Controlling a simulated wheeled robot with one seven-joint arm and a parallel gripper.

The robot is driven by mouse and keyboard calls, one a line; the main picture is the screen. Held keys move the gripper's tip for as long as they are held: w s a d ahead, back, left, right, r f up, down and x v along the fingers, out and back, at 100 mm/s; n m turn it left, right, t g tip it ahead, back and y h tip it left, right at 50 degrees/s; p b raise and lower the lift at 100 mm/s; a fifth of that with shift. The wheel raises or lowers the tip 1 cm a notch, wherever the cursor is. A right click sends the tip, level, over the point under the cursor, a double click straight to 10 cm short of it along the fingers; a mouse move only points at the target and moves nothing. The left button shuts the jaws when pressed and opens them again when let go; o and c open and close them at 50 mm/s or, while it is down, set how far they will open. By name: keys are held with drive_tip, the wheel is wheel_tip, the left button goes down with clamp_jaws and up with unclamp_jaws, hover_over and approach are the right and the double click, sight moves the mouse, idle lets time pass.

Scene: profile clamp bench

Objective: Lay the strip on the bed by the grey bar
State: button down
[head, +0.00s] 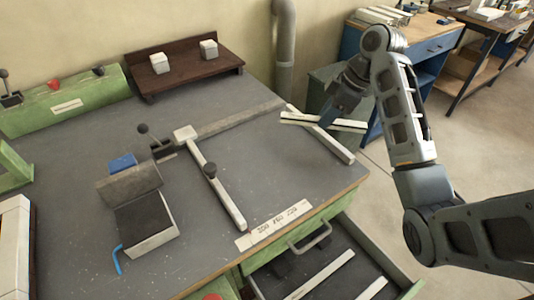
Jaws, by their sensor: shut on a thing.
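My gripper (328,116) is at the right end of the bench and is shut on a pale strip (350,125) with a dark lower edge. The strip points left and right and appears to be above the bench's right edge. The long grey bar (235,120) lies on the dark grey bench top, left of my gripper. The strip's left end is near the bar's right end; I cannot tell the height between them. The flat grey surface (265,150) in front of the bar is bare. My fingertips are small and partly hidden by the strip.
A pale bar (335,147) lies slanted under the held strip. A pale arm with a black knob (220,193) crosses the bench. A dark block (145,220) and blue hex key (117,260) are left. An open drawer (330,265) holds pale strips. A brown shelf (190,72) stands behind.

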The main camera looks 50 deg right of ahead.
drive_tip(key=w+a+f, duration=0.2)
drive_tip(key=a, duration=0.2)
drive_tip(key=b, duration=0.5)
hover_over(281, 166)
drive_tip(key=s, duration=0.2)
drive_tip(key=f, duration=0.4)
drive_tip(key=shift+w+d+f, duration=0.25)
drive_tip(key=shift+d+f, duration=0.15)
drive_tip(key=shift+f, duration=1.85)
drive_tip(key=shift+f, duration=0.1)
drive_tip(key=c, duration=1)
unclamp_jaws()
drive_tip(key=shift+p+v, duration=2.3)
drive_tip(key=shift+v, duration=3.7)
